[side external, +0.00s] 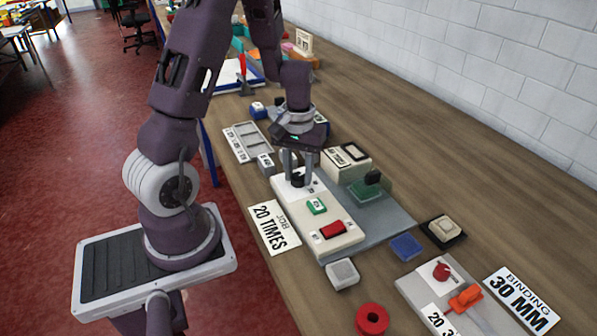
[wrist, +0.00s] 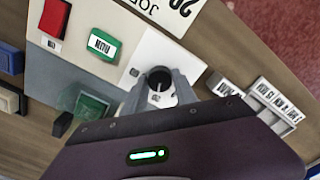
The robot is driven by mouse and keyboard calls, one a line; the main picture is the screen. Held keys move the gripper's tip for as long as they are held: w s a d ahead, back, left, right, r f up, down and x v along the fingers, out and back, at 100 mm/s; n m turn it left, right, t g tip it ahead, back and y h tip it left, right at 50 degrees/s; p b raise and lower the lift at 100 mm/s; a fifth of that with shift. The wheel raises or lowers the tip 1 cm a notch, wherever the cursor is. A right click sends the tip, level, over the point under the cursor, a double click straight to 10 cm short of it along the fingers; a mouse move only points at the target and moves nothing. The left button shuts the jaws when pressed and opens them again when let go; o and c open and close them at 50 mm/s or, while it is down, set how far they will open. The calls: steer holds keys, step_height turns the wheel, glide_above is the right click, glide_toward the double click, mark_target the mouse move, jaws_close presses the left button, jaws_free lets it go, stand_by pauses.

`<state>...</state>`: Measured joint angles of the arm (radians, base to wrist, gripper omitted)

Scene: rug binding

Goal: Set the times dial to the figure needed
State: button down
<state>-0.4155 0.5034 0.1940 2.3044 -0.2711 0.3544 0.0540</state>
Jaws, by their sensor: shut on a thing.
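A pale control panel (side external: 345,243) lies on the bench, with a black times dial (wrist: 160,77) at one end. My gripper (side external: 297,177) points down over that end, its two fingers on either side of the dial knob. In the wrist view my gripper (wrist: 158,88) is shut on the knob; a light mark shows on its top. The dial's figures are too small or hidden to read. A green button (wrist: 102,46) marked RUN and a red switch (side external: 333,230) sit further along the panel. A white card (side external: 272,228) beside it reads "20 TIMES" and "JOB".
A grey-green plate (side external: 385,212) with a green block adjoins the panel. A second panel (side external: 425,283) with red knob and orange lever stands near a "BINDING 30 MM" card (side external: 521,299). A red ring (side external: 371,319), white block (side external: 342,272) and compartmented tray (side external: 247,142) lie around.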

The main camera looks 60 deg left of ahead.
mark_target(299, 177)
steer(key=c, duration=1)
jaws_free()
steer(key=shift+o, duration=0.2)
steer(key=shift+r, duration=0.1)
step_height(299, 177, up, 7)
steer(key=shift+f, duration=0.15)
steer(key=shift+d+r, duration=0.15)
steer(key=shift+r, duration=0.15)
steer(key=s+d+r+m+t, duration=0.5)
steer(key=s+d+r+m, duration=0.4)
steer(key=s+d+r, duration=0.4)
steer(key=d, duration=0.4)
steer(key=shift+s+r+t, duration=0.2)
steer(key=shift+r+t, duration=0.1)
steer(key=shift+r, duration=0.1)
